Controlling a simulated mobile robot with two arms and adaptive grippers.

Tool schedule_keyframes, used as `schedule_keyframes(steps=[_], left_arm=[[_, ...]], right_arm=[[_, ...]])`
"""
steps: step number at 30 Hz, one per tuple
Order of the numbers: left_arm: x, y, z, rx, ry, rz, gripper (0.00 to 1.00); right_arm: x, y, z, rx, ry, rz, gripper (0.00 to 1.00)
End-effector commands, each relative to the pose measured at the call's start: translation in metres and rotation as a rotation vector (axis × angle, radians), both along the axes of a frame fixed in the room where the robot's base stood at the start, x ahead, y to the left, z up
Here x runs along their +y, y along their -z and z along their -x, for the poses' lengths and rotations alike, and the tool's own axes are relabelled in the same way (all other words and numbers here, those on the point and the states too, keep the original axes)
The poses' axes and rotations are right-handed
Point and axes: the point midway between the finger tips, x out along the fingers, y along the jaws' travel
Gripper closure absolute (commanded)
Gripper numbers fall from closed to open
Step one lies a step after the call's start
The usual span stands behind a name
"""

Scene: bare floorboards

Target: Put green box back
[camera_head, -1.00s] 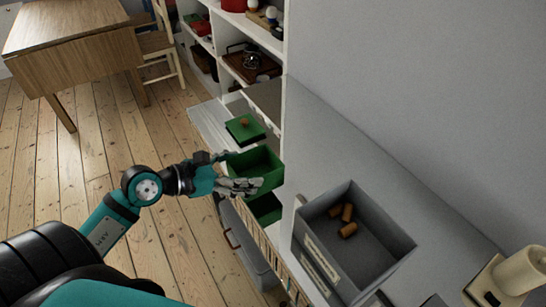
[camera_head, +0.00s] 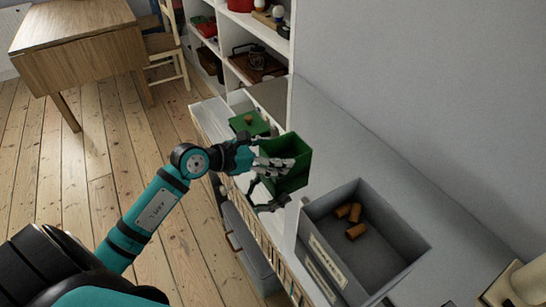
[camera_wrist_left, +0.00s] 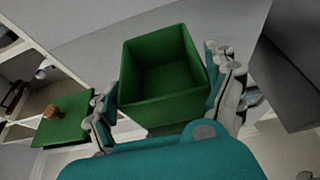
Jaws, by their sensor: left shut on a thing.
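The green box (camera_head: 292,150) is open-topped, and its inside looks empty in the left wrist view (camera_wrist_left: 165,75). My left gripper (camera_head: 272,168) is shut on it. Its fingers lie along opposite sides of the box in the left wrist view (camera_wrist_left: 165,100). The box is held tilted beside the white shelf unit's front. A second green surface (camera_head: 290,184) shows just below it, partly hidden by the fingers; I cannot tell what it belongs to. A green lid with a wooden knob (camera_head: 249,123) lies flat on a white surface behind the box. My right gripper is not in view.
A grey bin (camera_head: 385,255) with several brown cylinders (camera_head: 352,215) stands on the grey top at right. White shelves (camera_head: 262,28) with assorted items rise behind. A wooden table (camera_head: 80,45) and chair (camera_head: 165,45) stand at the back left. The floorboards at left are clear.

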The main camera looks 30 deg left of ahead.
Motion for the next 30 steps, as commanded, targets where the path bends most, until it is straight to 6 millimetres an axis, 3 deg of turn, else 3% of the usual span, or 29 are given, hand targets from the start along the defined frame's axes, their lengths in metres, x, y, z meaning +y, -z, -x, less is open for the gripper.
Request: schedule_keyframes(steps=[8,9,11,22,30], left_arm=[[0.0,0.003,0.0,0.001,0.0,-0.001,0.45],[0.0,0.002,0.0,0.001,0.001,0.0,0.08],[0.0,0.002,0.0,0.001,0.001,0.0,0.0],[0.001,-0.004,0.002,0.001,0.0,-0.001,0.0],[0.025,-0.021,0.043,0.005,0.0,-0.003,0.0]], right_arm=[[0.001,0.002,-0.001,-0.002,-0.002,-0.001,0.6],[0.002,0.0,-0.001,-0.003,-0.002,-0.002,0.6],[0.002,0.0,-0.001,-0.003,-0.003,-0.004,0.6],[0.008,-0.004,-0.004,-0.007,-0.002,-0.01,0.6],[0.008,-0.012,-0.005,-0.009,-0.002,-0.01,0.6]])
